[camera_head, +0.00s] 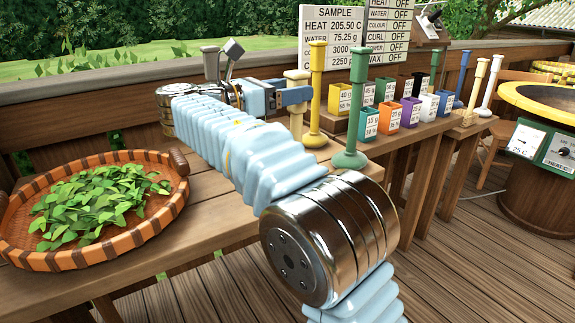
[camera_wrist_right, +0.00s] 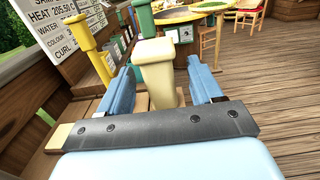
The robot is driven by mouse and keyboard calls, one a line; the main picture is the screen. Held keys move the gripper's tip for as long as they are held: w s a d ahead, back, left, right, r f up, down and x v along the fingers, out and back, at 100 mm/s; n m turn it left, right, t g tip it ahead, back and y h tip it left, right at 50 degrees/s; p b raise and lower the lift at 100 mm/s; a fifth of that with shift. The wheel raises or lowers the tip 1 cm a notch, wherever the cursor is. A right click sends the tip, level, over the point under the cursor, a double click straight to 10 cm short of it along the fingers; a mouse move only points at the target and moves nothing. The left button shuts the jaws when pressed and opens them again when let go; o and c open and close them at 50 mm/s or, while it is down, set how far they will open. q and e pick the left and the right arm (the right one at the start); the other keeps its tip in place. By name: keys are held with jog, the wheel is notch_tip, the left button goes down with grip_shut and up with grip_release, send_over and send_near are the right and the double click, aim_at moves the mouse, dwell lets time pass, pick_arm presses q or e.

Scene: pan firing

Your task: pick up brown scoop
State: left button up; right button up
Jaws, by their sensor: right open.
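A pale tan scoop (camera_head: 297,77), the nearest match to the brown scoop, stands upright near the table's back edge. Its lower part is partly hidden by my right gripper (camera_head: 298,97). In the right wrist view the cream-tan scoop (camera_wrist_right: 158,72) stands between the two blue fingers of my right gripper (camera_wrist_right: 163,88). The fingers are open, one on each side, with visible gaps. My left gripper is not in view.
A yellow scoop (camera_head: 316,90) and a green scoop (camera_head: 350,110) stand close to the right. A grey-handled scoop (camera_head: 211,64) is behind my wrist. A round tray of leaves (camera_head: 130,233) lies left. Coloured boxes (camera_head: 390,116) and a sample board (camera_head: 332,36) are behind.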

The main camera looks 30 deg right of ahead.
jog(key=d, duration=0.4)
jog(key=shift+w, duration=0.25)
grip_shut()
